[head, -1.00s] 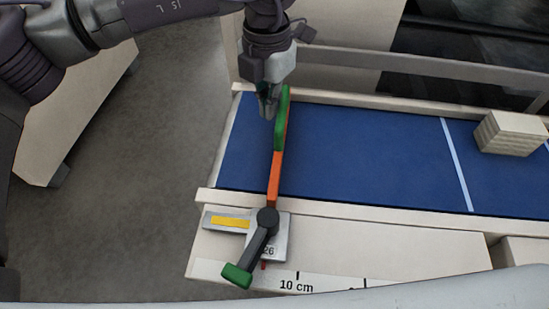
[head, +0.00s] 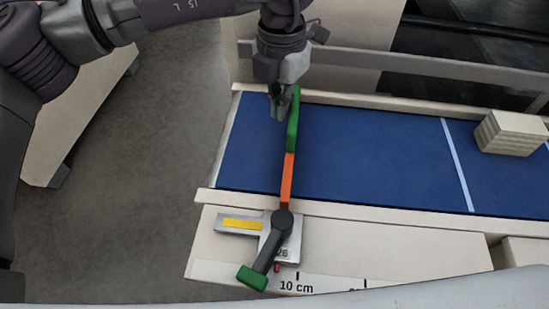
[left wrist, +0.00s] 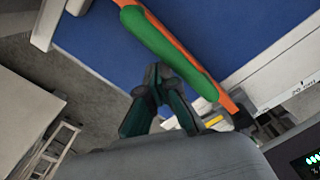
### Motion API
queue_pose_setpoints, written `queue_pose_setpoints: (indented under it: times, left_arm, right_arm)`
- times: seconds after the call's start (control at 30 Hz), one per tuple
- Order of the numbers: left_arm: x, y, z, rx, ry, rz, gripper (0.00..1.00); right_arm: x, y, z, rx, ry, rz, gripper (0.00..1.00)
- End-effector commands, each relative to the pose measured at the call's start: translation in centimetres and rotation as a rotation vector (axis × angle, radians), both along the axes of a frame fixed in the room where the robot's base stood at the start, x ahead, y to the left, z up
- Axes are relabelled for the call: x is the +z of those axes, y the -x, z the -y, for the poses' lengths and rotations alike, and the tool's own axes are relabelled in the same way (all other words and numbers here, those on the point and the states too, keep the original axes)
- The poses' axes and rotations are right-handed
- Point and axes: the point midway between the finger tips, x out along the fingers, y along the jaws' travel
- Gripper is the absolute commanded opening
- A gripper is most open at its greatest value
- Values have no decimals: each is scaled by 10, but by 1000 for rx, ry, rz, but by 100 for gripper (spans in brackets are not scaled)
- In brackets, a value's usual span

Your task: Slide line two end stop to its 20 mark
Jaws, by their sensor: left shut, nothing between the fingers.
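The end stop is an orange and green bar (head: 287,175) lying across the blue belt, with a metal slide block (head: 284,250), a dark pivot and a green-tipped lever (head: 252,278) at the near rail. A red pointer (head: 277,267) shows just left of the 10 cm mark on the scale (head: 320,286). The 20 mark is mostly hidden by a pale edge in front. My left gripper (head: 279,116) is shut and empty, at the left side of the bar's green far part. In the left wrist view its fingers (left wrist: 158,75) are beside the green part (left wrist: 165,45). My right gripper is not in view.
The blue belt (head: 380,150) is clear to the right of the bar up to a white line (head: 457,165). A pale stacked block (head: 511,132) sits beyond that line. Rails run along both belt sides.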

Motion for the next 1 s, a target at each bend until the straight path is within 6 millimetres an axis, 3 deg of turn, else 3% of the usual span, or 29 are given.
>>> queue_pose_setpoints:
  times: [1.0]
  left_arm:
    - [0, 4, 21, -1, 1, 0, 0]
  right_arm:
    - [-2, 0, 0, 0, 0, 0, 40]
